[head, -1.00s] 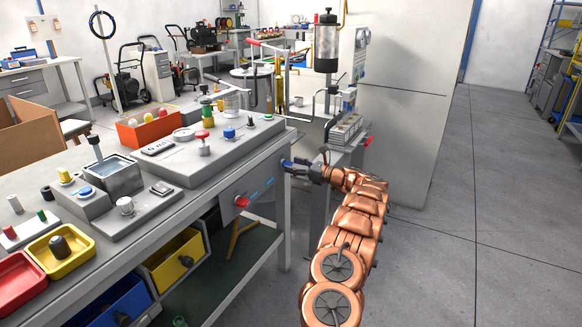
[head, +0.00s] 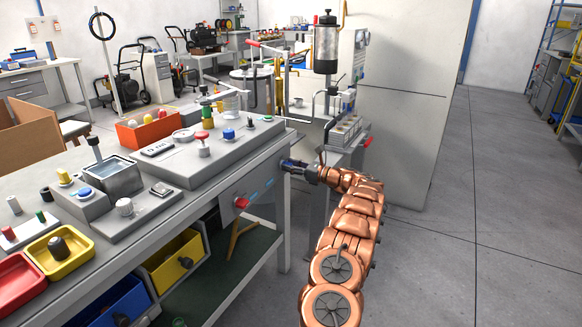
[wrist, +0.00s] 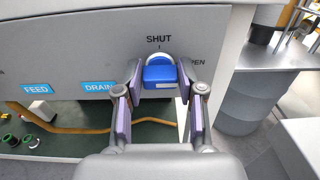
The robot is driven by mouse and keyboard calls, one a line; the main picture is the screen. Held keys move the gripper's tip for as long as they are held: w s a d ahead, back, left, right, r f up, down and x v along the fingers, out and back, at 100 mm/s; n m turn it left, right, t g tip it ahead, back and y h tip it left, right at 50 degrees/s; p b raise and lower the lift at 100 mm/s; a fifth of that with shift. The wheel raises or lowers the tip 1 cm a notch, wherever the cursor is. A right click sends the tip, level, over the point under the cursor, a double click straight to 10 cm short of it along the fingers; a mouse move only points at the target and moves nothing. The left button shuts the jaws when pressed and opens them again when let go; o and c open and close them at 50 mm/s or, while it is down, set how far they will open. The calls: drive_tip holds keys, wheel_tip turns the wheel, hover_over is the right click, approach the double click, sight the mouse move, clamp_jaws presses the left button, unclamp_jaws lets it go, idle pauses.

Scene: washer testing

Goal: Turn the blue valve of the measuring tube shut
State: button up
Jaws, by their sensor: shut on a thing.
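The blue valve (wrist: 160,76) is a blue block handle on a pale round base, on the grey front panel (wrist: 70,60). In the wrist view SHUT is printed above it, and a partly covered label ending in "PEN" is at its right. My gripper (wrist: 160,88) is shut on the handle, with one finger at its left side and one at its right. In the head view my gripper (head: 295,165) is at the right end of the bench's front panel, and its fingers hide most of the valve. The measuring tube cannot be made out clearly.
Blue FEED (wrist: 35,89) and DRAIN (wrist: 98,88) labels are left of the valve. A red handle (head: 241,202) sits further left on the panel. A bench leg (head: 284,230) stands below my gripper. The floor at the right (head: 430,270) is clear.

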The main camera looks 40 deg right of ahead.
drive_tip(key=shift+a+f+n+b, duration=0.1)
drive_tip(key=shift+n+b, duration=0.2)
drive_tip(key=shift+n, duration=0.1)
drive_tip(key=shift+c, duration=0.3)
drive_tip(key=shift+a+f+n+b, duration=0.1)
drive_tip(key=shift+n+b, duration=3.05)
drive_tip(key=shift+n, duration=1.05)
drive_tip(key=shift+a+f+n+b, duration=0.1)
drive_tip(key=shift+n+b, duration=3.05)
drive_tip(key=shift+n, duration=1.05)
drive_tip(key=o, duration=1.1)
drive_tip(key=shift+o, duration=0.2)
drive_tip(key=shift+s+d, duration=0.1)
